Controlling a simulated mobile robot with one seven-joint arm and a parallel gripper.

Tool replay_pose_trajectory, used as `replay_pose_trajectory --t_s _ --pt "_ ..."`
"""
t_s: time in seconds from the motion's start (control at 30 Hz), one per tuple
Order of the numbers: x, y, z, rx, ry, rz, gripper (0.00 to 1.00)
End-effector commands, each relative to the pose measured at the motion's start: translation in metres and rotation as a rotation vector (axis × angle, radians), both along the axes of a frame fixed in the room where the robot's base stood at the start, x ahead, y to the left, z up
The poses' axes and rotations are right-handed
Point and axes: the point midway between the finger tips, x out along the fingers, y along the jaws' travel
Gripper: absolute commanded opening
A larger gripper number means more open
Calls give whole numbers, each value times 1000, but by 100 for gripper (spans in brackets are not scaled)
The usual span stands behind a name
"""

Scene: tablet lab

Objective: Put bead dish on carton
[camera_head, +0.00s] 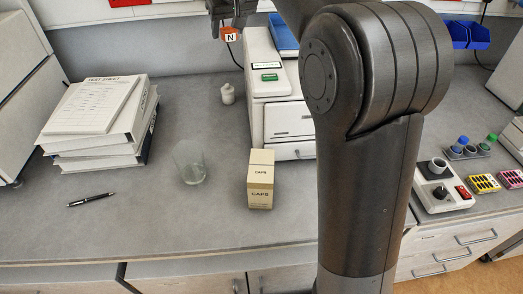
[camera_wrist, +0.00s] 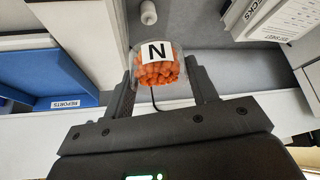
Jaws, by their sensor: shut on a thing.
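The bead dish (camera_wrist: 158,71), clear with orange beads and a white label marked N, is held between the two fingers of my gripper (camera_wrist: 160,80) in the wrist view. In the head view the bead dish (camera_head: 230,34) hangs at the top centre under my gripper (camera_head: 231,16), high above the bench and behind the carton. The carton (camera_head: 260,181), a tan box marked CAPS, stands upright on the bench near its front edge. Its top is bare. The carton does not show in the wrist view.
A clear glass beaker (camera_head: 190,163) stands left of the carton. A white drawer unit (camera_head: 275,105) is behind it, with a small white bottle (camera_head: 227,94) beside the unit. Binders (camera_head: 105,125) and a pen (camera_head: 91,200) lie left. My arm hides the bench right of the carton.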

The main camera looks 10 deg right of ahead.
Motion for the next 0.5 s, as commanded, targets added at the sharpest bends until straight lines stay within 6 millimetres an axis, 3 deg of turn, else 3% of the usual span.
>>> replay_pose_trajectory --t_s 0.2,0.5 --pt "-59 -43 15 1 -3 -34 29" --pt "-142 -97 15 2 -4 -77 29"
